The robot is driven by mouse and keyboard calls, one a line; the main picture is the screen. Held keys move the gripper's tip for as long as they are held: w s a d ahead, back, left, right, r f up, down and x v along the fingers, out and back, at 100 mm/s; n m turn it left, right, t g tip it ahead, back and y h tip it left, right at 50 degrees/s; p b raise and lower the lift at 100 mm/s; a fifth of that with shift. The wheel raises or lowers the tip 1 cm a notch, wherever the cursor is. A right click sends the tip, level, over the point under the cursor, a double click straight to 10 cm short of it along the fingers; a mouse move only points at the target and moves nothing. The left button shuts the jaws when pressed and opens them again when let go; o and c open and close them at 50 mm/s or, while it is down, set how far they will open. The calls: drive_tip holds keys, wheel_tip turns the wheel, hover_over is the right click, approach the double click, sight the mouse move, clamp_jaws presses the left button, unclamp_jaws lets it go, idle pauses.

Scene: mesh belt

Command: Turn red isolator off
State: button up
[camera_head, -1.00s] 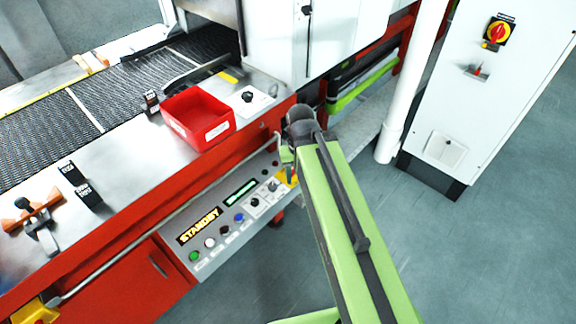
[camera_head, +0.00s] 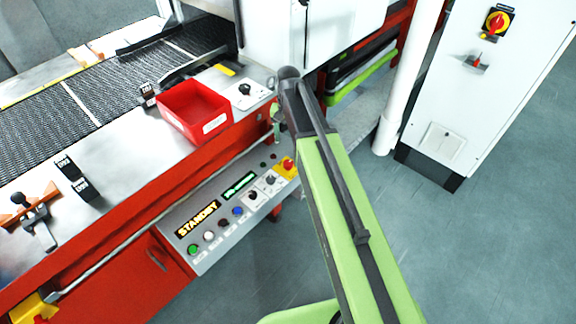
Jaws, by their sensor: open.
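A red rotary handle on a yellow plate (camera_head: 496,22) sits high on the front of the white cabinet (camera_head: 470,100) at the right. Its exact angle is too small to read surely. Below it is a smaller fitting with a red part (camera_head: 476,62) on a metal plate. My gripper (camera_head: 276,124) is at the far end of my green arm, left of the cabinet and well apart from it. It is beside the machine's front edge, near the end of the control panel. The wrist hides most of the jaws; they are open and I see nothing in them.
The red machine carries a mesh belt (camera_head: 55,130), a red bin (camera_head: 194,108) and a control panel (camera_head: 225,215) reading STANDBY, with a red-and-yellow button (camera_head: 287,165). A white post (camera_head: 408,95) stands between machine and cabinet. Grey floor (camera_head: 470,250) before the cabinet is clear.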

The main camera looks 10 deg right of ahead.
sight(288, 162)
wheel_tip(288, 162, down, 13)
drive_tip(key=b, duration=1.1)
drive_tip(key=shift+f+b, duration=0.15)
drive_tip(key=shift+b, duration=0.2)
clamp_jaws()
